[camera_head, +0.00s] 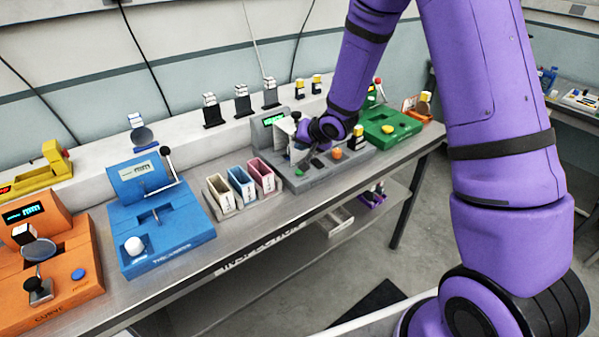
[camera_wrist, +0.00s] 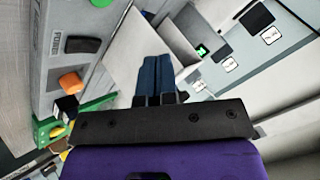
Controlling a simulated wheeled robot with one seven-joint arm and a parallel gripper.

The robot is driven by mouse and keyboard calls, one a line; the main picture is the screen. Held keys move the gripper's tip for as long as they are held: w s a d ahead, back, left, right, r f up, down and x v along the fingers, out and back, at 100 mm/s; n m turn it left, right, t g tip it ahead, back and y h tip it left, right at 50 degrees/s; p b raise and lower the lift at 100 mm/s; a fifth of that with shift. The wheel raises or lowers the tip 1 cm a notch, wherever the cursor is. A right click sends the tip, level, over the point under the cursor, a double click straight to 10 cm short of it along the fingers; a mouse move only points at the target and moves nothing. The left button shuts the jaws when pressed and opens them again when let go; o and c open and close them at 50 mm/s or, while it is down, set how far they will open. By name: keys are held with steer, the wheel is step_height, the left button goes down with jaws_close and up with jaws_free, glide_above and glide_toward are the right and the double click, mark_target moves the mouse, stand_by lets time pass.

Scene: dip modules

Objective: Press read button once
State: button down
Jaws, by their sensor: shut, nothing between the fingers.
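The grey module (camera_head: 325,173) stands on the bench with a small lit green screen (camera_head: 273,119) at its back. On its top are a green button (camera_head: 299,172), an orange knob or button (camera_head: 336,154) and a dark part between them. The wrist view shows the orange one (camera_wrist: 70,83), a black button (camera_wrist: 83,45) and the edge of the green one (camera_wrist: 102,2). I cannot tell which is the read button; the lettering is too small. My gripper (camera_wrist: 154,60) is shut and empty, above the module beside a pale upright panel (camera_wrist: 135,45), apart from the buttons.
A green module (camera_head: 390,126) stands close on the right. Three small bins (camera_head: 240,187), a blue module (camera_head: 160,235) and an orange module (camera_head: 60,275) stand to the left. Several black stands line the back ledge. The bench's front edge is clear.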

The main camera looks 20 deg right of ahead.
steer(key=shift+f, duration=3.05)
steer(key=shift+f, duration=0.1)
steer(key=shift+f, duration=0.3)
steer(key=shift+f, duration=0.4)
steer(key=shift+r, duration=0.2)
stand_by(0.5)
steer(key=shift+r, duration=0.65)
steer(key=shift+r, duration=0.1)
steer(key=shift+r, duration=2.4)
